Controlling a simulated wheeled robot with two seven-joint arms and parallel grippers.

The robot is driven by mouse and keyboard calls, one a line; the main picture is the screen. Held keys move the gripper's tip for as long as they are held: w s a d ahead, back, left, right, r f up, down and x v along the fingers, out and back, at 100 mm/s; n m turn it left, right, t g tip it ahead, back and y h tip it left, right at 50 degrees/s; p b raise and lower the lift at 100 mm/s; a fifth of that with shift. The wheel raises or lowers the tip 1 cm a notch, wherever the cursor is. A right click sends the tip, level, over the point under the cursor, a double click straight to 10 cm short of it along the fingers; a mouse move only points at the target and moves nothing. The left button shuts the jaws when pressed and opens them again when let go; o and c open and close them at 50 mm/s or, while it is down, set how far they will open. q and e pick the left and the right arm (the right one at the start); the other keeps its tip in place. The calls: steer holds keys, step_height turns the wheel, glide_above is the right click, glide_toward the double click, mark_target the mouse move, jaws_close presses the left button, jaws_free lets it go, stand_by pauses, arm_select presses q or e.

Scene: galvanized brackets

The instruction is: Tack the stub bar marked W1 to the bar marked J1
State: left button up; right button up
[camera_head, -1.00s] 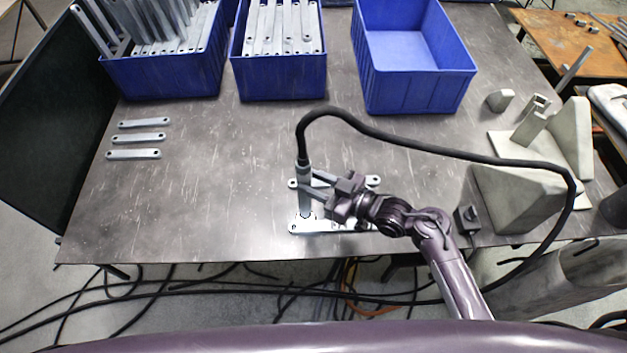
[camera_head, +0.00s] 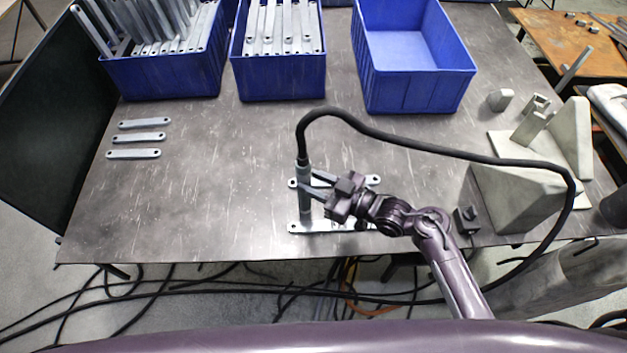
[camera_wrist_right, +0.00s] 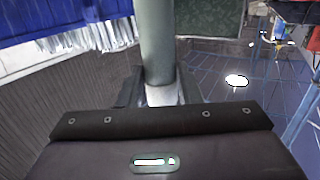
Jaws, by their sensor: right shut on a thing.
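My right gripper (camera_head: 316,189) is shut on a grey, tube-shaped torch (camera_head: 304,172) with a thick black cable at its top. The torch stands about upright, its lower end over the left part of a galvanized near bar (camera_head: 325,227). I cannot tell whether its tip touches metal. A second galvanized bar (camera_head: 372,181) lies farther back, partly hidden by the gripper and torch. No W1 or J1 marking is legible, and any stub bar here is hidden or too small to tell. The right wrist view shows the torch (camera_wrist_right: 158,50) between the fingers. My left gripper is not in view.
Loose bars (camera_head: 138,138) lie at the table's left. Two blue bins (camera_head: 165,78) (camera_head: 278,80) hold bars; a third blue bin (camera_head: 415,90) is empty. Grey blocks (camera_head: 520,190) stand at right. The black cable (camera_head: 430,147) arches across the right side.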

mark_target(310, 169)
stand_by(0.5)
step_height(310, 169, up, 5)
steer(key=p, duration=0.5)
steer(key=shift+r, duration=0.15)
steer(key=shift+f+b, duration=0.25)
steer(key=shift+b, duration=0.05)
steer(key=shift+s+f+b, duration=0.1)
steer(key=shift+f+b, duration=1.4)
steer(key=shift+f, duration=0.5)
steer(key=shift+f+b, duration=0.3)
steer(key=shift+f, duration=0.05)
steer(key=shift+s+f, duration=0.1)
steer(key=shift+f, duration=0.05)
stand_by(0.5)
